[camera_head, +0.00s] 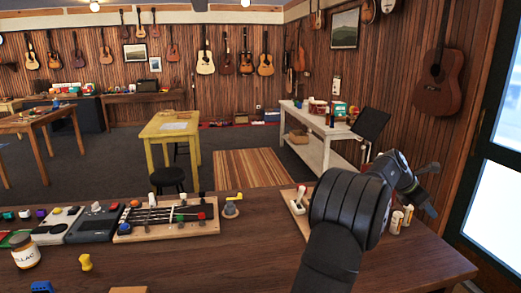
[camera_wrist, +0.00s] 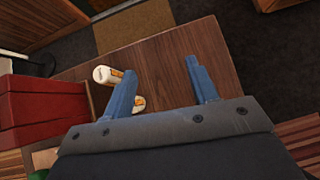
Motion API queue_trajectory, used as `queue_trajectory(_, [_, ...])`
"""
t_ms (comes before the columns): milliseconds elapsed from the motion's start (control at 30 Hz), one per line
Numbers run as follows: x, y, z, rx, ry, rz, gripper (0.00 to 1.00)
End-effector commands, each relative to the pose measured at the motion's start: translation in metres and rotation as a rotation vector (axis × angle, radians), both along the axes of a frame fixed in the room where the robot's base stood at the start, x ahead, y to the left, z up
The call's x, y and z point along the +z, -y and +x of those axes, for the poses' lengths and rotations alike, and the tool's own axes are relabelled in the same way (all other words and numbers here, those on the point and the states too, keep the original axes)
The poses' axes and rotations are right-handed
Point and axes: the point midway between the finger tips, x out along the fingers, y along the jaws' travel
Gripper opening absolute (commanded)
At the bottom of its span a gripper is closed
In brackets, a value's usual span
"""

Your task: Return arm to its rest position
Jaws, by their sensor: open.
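My arm reaches from the bottom of the head view toward the right end of the dark wooden workbench (camera_head: 250,262). My gripper (camera_head: 429,189) is above the bench's right end, past the dark arm links. In the wrist view my gripper (camera_wrist: 160,68) is open, with two blue-grey fingers spread apart. Nothing is held between them; the bare wood of the bench shows there. White bottles with orange labels (camera_head: 397,222) stand on the bench below the gripper. In the wrist view one bottle (camera_wrist: 102,75) is beside the left finger, and another is partly hidden by it.
Red boxes (camera_wrist: 40,107) fill the wrist view's left side. The bench's middle front has clear room.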

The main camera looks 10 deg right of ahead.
Motion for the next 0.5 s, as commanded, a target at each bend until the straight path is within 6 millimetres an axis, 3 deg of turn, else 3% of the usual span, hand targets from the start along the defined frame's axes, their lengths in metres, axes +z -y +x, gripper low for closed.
queue_trajectory(500, [0.003,-0.075,0.074,0.151,0.000,-0.003,0.53])
